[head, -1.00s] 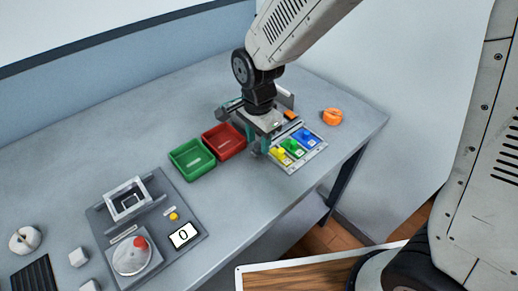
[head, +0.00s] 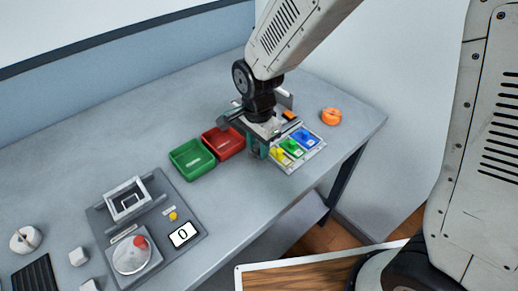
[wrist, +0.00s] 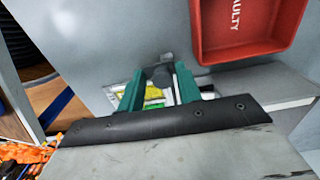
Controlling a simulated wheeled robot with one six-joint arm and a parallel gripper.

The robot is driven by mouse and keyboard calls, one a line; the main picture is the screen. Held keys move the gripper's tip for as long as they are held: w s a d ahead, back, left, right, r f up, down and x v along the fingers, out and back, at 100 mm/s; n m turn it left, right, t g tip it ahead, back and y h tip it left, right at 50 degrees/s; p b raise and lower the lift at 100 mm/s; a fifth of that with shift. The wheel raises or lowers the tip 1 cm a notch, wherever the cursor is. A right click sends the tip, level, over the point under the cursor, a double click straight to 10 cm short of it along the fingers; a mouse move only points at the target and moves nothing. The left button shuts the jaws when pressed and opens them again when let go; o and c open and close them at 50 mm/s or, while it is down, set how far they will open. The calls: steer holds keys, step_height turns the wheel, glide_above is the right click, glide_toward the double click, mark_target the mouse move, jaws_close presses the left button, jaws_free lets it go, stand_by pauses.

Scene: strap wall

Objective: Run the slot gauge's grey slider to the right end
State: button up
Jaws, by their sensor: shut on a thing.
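My gripper (wrist: 158,80) points down at the table, and its two green fingers are shut on a small grey knob (wrist: 161,76), which looks like the grey slider. In the head view my gripper (head: 262,150) stands at the left edge of a pale plate (head: 313,153) with yellow, green and blue pieces. My gripper and wrist hide the knob there. I cannot make out the gauge's slot or its right end.
A red tray (head: 238,139) and a green tray (head: 176,163) stand left of my gripper. An orange ring (head: 331,117) lies beyond the plate. A grey panel with a dial (head: 131,257) and display (head: 184,234) is at front left. The table's front edge is close by.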

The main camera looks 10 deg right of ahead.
mark_target(300, 126)
steer(key=shift+d+f, duration=0.15)
steer(key=shift+f, duration=0.2)
steer(key=shift+w+d, duration=1.55)
steer(key=shift+d, duration=0.7)
steer(key=shift+w+d, duration=1.55)
steer(key=shift+d, duration=0.65)
steer(key=shift+w+d, duration=1.55)
steer(key=shift+d, duration=0.7)
steer(key=o, duration=0.6)
steer(key=shift+c, duration=0.2)
